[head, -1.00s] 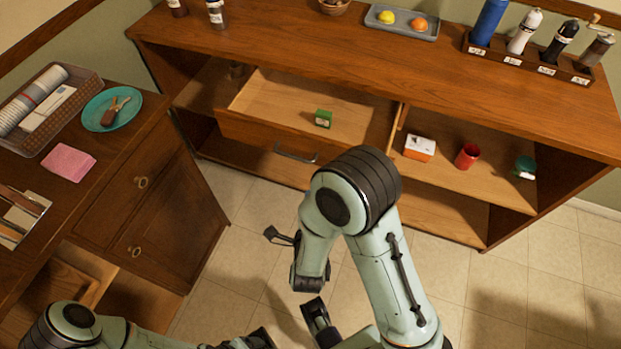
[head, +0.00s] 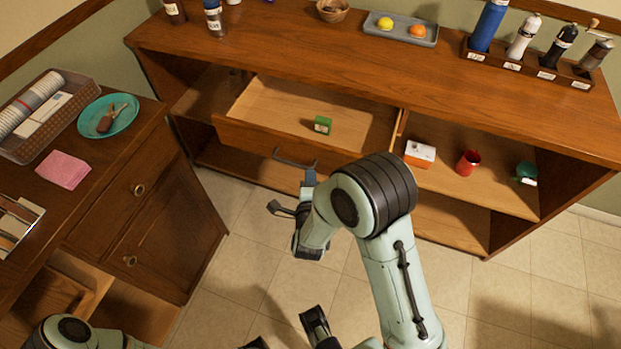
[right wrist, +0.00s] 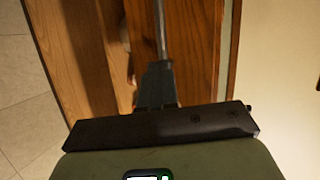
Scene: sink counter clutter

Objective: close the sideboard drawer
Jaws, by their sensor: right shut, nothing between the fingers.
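The sideboard drawer (head: 262,140) is pulled out below the sideboard top, with a small green box (head: 322,125) inside. Its grey bar handle (head: 295,160) is on the front. My right gripper (head: 309,178) is shut and empty, just in front of the drawer front near the handle's right end. In the right wrist view its closed fingers (right wrist: 158,75) point at the wooden front, by the grey handle bar (right wrist: 160,25); I cannot tell whether they touch.
The sideboard top (head: 300,50) holds a grey tray (head: 400,30), a bowl and a bottle rack. An orange-and-white box (head: 420,154) and a red cup (head: 468,163) stand on the open shelf at right. A wooden cabinet (head: 150,205) stands at left. Tiled floor lies between.

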